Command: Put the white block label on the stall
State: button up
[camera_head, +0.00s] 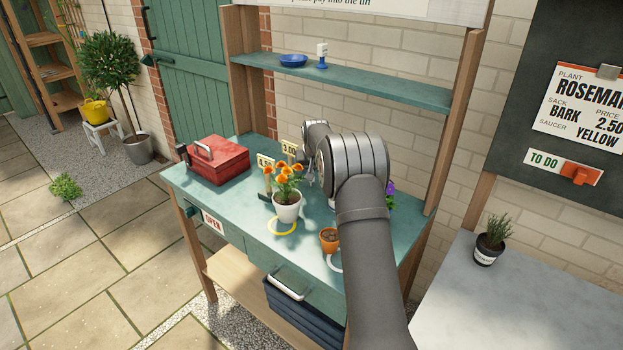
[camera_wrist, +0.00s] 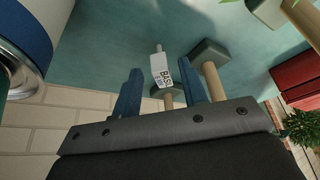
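The stall (camera_head: 232,203) is a teal-topped bench with a shelf behind. In the wrist view, a small white block label (camera_wrist: 162,68) with dark lettering and a narrow white tip shows between my gripper's (camera_wrist: 159,68) two blue fingers. Gaps show on both sides of it, so the fingers look open; no clear contact shows. A wooden peg shows behind it. In the head view my gripper is mostly hidden by my arm above the stall's back part. Another small white block on a blue stand (camera_head: 322,54) is on the shelf (camera_head: 385,86).
A red toolbox (camera_head: 216,161), orange flowers in a white pot (camera_head: 287,207), and a terracotta pot (camera_head: 329,241) stand on the stall. Price signs (camera_head: 289,149) are close to my gripper. A blue bowl (camera_head: 293,60) is on the shelf. The front left bench top is clear.

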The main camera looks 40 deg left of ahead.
jog(key=v, duration=0.8)
jog(key=x, duration=1.1)
jog(key=shift+f, duration=0.25)
jog(key=shift+w+a, duration=0.15)
jog(key=shift+w, duration=0.05)
jog(key=shift+r, duration=1.4)
jog(key=shift+s, duration=0.1)
